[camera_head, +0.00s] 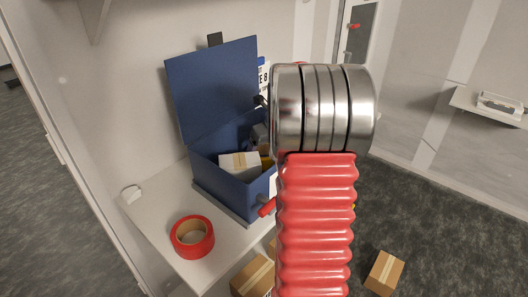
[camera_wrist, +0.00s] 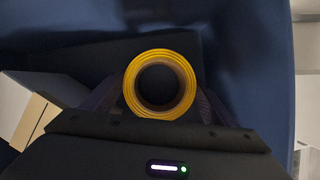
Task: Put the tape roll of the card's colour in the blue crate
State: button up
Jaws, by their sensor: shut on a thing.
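A yellow tape roll (camera_wrist: 131,85) with a brown core is held between the two dark fingers of my gripper (camera_wrist: 160,90) in the wrist view. Dark blue walls (camera_wrist: 268,60) surround it there. In the head view, the blue crate (camera_head: 228,185) stands on the bench with its lid (camera_head: 212,88) raised. A bit of yellow shows inside the crate, partly hidden by my arm. My gripper is mostly hidden there behind my own arm. A red tape roll (camera_head: 192,237) lies flat on the bench, in front of the crate. I cannot make out the colour card.
A light cardboard box (camera_head: 239,164) lies inside the crate; a box also shows at the left of the wrist view (camera_wrist: 30,108). The white bench (camera_head: 160,200) is narrow. Brown cartons (camera_head: 384,273) are lower down at the right and bottom.

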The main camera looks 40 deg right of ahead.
jog(key=o, duration=1.2)
jog(key=shift+o, duration=0.2)
jog(key=v, duration=1.2)
